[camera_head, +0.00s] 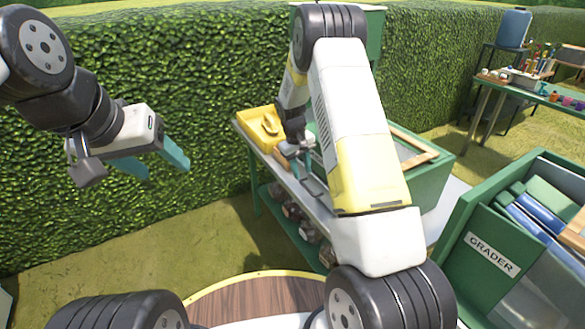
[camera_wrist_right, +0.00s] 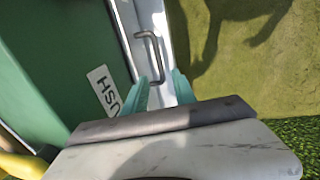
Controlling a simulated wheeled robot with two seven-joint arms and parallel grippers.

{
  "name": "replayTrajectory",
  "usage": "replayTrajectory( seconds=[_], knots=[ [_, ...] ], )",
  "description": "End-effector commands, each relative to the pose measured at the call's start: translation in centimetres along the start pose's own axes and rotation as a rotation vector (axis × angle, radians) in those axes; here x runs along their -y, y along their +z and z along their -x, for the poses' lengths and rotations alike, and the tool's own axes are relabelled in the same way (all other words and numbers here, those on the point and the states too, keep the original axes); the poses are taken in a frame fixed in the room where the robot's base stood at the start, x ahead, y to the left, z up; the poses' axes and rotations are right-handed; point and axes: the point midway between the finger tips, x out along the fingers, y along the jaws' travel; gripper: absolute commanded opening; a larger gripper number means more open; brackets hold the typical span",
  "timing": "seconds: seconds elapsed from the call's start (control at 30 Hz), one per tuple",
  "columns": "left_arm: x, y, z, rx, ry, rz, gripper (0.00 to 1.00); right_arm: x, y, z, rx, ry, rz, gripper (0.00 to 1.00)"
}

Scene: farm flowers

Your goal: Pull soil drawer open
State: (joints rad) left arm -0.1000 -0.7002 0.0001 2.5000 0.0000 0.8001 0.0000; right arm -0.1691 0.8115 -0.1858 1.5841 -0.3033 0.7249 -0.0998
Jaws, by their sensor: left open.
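In the right wrist view a grey metal bar handle (camera_wrist_right: 147,42) is fixed on a pale strip beside a green panel (camera_wrist_right: 60,55), just beyond my fingertips. I take this for the drawer's handle. My left gripper (camera_head: 165,170) is open and empty in the air at the left, before the hedge.
A yellow tray (camera_head: 256,127) stands at the bench's far left end. Several pots (camera_head: 292,211) sit on the shelf below. A green box labelled GRADER (camera_head: 490,253) stands at the right. A hedge (camera_head: 200,60) runs behind. Grass left of the bench is clear.

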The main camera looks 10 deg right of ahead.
Motion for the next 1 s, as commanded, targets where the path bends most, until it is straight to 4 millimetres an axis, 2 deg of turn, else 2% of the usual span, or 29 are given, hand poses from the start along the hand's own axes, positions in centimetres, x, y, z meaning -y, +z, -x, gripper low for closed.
replayTrajectory(
  seconds=[0.1,0.3,0.43,0.7,0.87,0.9,1.0],
  knots=[
    [0.0,0.0,0.0,0.0,0.0,0.0,0.59,0.0,0.1,-2.2,0.004,-0.001,0.0,0.32],
    [0.0,0.0,0.0,0.0,0.0,0.0,0.59,0.0,0.1,-4.9,0.002,-0.001,-0.001,0.32],
    [0.0,0.0,0.0,0.0,0.0,0.0,0.59,0.0,0.1,-5.7,0.002,-0.001,-0.001,0.32],
    [0.0,0.0,0.0,0.0,0.0,0.0,0.59,0.0,0.1,-5.9,0.0,-0.001,-0.001,0.32],
    [0.0,0.0,0.0,0.0,0.0,0.0,0.59,0.0,0.1,-5.8,0.0,-0.001,-0.001,0.03],
    [0.0,0.0,0.0,0.0,0.0,0.0,0.59,0.0,0.1,-5.8,0.0,-0.001,-0.001,0.0],
    [0.0,0.0,0.0,0.0,0.0,0.0,0.59,0.0,0.1,-5.8,0.0,-0.001,-0.001,0.0]
  ],
)
